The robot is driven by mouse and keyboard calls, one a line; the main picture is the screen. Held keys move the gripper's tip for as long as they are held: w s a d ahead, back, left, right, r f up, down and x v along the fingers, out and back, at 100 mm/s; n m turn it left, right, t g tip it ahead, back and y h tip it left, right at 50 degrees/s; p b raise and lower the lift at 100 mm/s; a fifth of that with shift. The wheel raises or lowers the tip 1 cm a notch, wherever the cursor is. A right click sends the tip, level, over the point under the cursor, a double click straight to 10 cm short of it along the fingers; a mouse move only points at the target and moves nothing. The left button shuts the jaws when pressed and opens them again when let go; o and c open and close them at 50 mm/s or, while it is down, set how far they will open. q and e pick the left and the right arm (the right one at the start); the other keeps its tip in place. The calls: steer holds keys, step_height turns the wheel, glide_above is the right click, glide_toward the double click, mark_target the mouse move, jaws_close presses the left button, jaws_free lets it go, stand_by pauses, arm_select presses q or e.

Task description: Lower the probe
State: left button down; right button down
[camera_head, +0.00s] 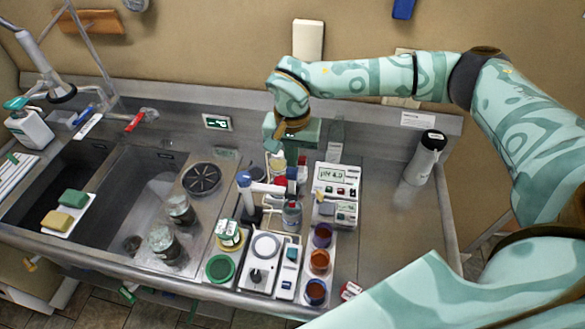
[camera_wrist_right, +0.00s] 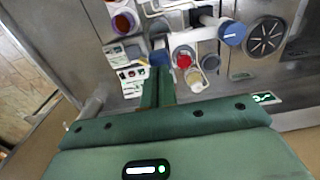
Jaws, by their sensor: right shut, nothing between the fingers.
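The pH meter (camera_head: 336,180), a white box with a lit display reading about pH 4.0, stands on the steel counter; it also shows in the wrist view (camera_wrist_right: 130,72). Left of it is a stand with a blue knob (camera_head: 244,178) and a white arm reaching right, apparently the probe holder. The blue knob also shows in the wrist view (camera_wrist_right: 232,33). I cannot make out the probe tip. My right gripper (camera_head: 273,147) is shut and empty, behind and above the stand's arm. Its fingers (camera_wrist_right: 157,88) point down over the counter, touching nothing that I can see. My left gripper is out of view.
Cups of dark liquid (camera_head: 320,260) stand in a row in front of the meter. A white stirrer plate (camera_head: 264,249) and a green lid (camera_head: 220,268) are to their left.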

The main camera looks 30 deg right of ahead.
mark_target(292, 170)
steer(key=shift+f, duration=0.2)
steer(key=shift+f+b, duration=1.95)
steer(key=shift+f, duration=1.3)
step_height(292, 170, up, 5)
steer(key=p, duration=0.4)
steer(key=shift+r+p, duration=0.15)
steer(key=shift+p, duration=0.15)
